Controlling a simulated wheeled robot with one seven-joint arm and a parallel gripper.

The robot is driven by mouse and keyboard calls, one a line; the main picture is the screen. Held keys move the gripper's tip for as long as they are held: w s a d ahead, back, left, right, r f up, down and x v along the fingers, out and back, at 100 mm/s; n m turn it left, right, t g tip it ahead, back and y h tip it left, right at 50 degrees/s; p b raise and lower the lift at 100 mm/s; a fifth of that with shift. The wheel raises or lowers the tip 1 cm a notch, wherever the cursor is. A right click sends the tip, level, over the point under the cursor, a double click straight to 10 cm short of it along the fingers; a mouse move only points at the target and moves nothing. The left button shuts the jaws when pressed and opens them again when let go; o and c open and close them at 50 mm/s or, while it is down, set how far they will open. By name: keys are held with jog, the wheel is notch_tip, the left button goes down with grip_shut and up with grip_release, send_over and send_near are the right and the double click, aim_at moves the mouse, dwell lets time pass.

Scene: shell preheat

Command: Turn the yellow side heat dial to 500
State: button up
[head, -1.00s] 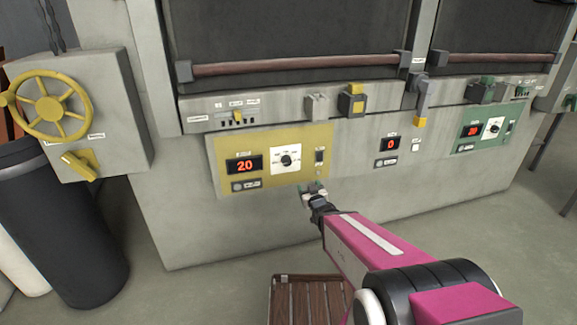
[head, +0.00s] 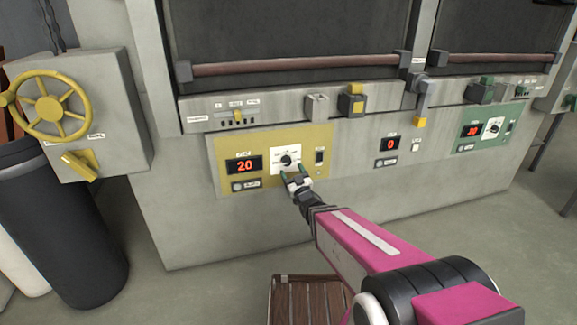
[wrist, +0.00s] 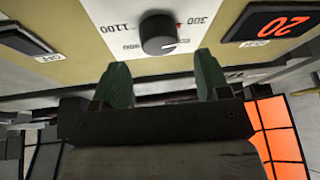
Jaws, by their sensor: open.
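The yellow side heat dial (head: 286,161) is a small black knob on a white scale plate in the yellow panel (head: 316,142). It also shows in the wrist view as a round black knob (wrist: 160,36) with a white pointer mark, upside down, with 300 and 1100 legible on the scale. The red display (head: 245,165) left of the dial reads 20. My gripper (head: 294,173) is just below the dial in the head view. In the wrist view its two green fingers (wrist: 162,78) are apart, one to each side below the knob, with nothing between them.
A dark switch (head: 320,156) sits right of the dial. A middle display (head: 390,144) reads 0, and a green panel (head: 463,141) with its own dial is farther right. A yellow handwheel (head: 50,108) is at left. A slatted wooden platform (head: 309,300) is on the floor.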

aim_at(287, 162)
jog(key=shift+x, duration=1.9)
jog(key=c, duration=0.9)
jog(key=shift+m+h, duration=0.3)
jog(key=shift+m, duration=0.3)
jog(key=m+h, duration=0.1)
jog(key=m, duration=0.2)
jog(key=m+t+h, duration=0.1)
jog(key=m+h, duration=0.1)
jog(key=m, duration=0.1)
jog(key=shift+a+m+t, duration=0.1)
jog(key=shift+m+t, duration=0.2)
jog(key=shift+m, duration=0.1)
jog(key=shift+m+h, duration=0.95)
jog(key=shift+m, duration=0.7)
jog(key=shift+m+h, duration=0.95)
jog(key=shift+m, duration=0.7)
jog(key=o, duration=0.9)
